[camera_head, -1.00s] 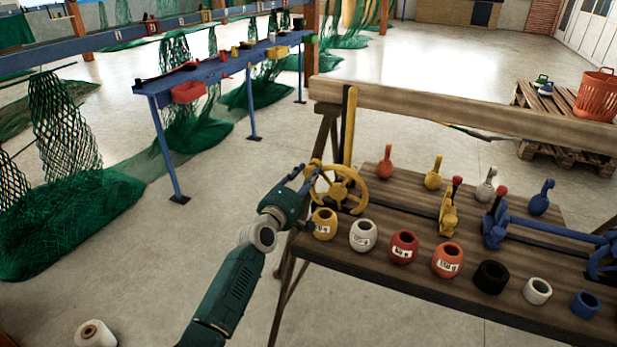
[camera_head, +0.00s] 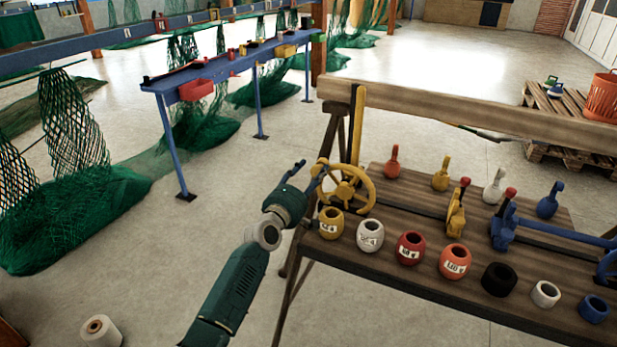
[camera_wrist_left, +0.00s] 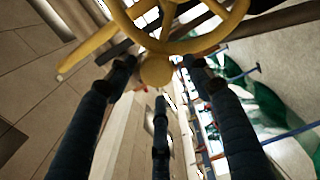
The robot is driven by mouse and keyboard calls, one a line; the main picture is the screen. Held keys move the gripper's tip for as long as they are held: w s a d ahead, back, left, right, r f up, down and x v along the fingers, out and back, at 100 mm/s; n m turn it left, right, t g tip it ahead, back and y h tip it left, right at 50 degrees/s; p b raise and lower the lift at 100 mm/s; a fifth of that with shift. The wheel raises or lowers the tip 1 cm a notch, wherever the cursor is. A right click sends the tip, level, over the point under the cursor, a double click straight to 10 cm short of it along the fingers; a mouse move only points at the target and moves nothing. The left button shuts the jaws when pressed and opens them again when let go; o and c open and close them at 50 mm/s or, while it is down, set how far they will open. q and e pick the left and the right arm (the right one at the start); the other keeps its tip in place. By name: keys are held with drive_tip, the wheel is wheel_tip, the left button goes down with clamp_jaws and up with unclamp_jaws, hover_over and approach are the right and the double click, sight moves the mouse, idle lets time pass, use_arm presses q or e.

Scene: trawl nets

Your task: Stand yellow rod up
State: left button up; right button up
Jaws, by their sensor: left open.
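The yellow rod (camera_head: 357,125) stands about upright at the left end of the wooden bench, behind a yellow handwheel (camera_head: 345,188). In the left wrist view a straight yellow bar (camera_wrist_left: 85,50), probably this rod, runs off left beside the handwheel rim (camera_wrist_left: 190,42). My left gripper (camera_head: 307,170) is open at the wheel's left side. In the left wrist view its dark fingers (camera_wrist_left: 158,82) spread around a round yellow knob (camera_wrist_left: 156,70) by the wheel, with no clear grip on it. Whether any finger touches the knob is unclear. My right gripper is out of view.
Several coloured pots, including a yellow one (camera_head: 330,222), line the bench front. Levers, including a yellow one (camera_head: 455,208), stand behind them. A wooden beam (camera_head: 450,105) runs along the back. Left of the bench the floor is open towards green nets (camera_head: 75,215) and a blue table (camera_head: 235,70).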

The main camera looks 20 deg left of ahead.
use_arm(q)
drive_tip(key=s, duration=1.2)
drive_tip(key=shift+a, duration=0.3)
